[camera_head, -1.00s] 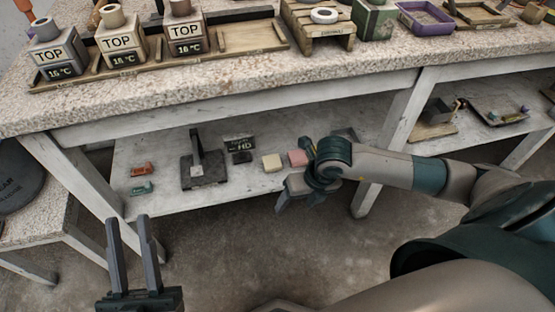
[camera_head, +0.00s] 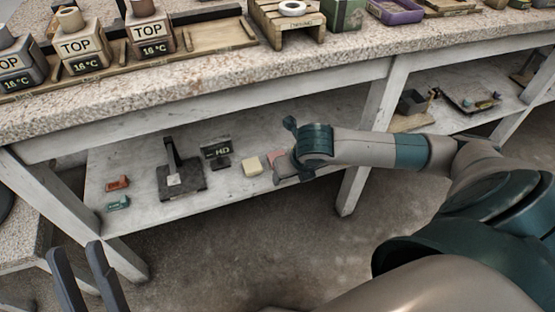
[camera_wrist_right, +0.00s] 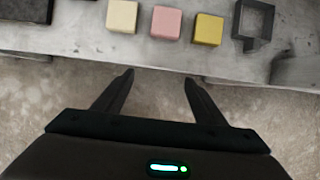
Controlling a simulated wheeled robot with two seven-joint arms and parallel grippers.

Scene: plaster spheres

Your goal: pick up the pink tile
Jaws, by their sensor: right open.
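The pink tile (camera_wrist_right: 166,22) lies on the lower shelf, between a cream tile (camera_wrist_right: 122,16) and a yellow tile (camera_wrist_right: 208,29) in the right wrist view. In the head view the pink tile (camera_head: 276,157) is partly hidden by my right wrist. My right gripper (camera_wrist_right: 158,77) is open and empty, its fingers pointing toward the shelf edge. In the wrist view its fingertips appear short of the pink tile, over the floor, roughly in line with it. My left gripper (camera_head: 74,248) is open and empty at the lower left of the head view.
The shelf (camera_head: 225,190) sits under a stone-topped bench (camera_head: 200,90). A square grey frame (camera_wrist_right: 254,24) stands right of the yellow tile. A dark stand (camera_head: 180,180), an HD sign (camera_head: 216,151) and red (camera_head: 117,184) and green (camera_head: 118,203) pieces are farther left.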

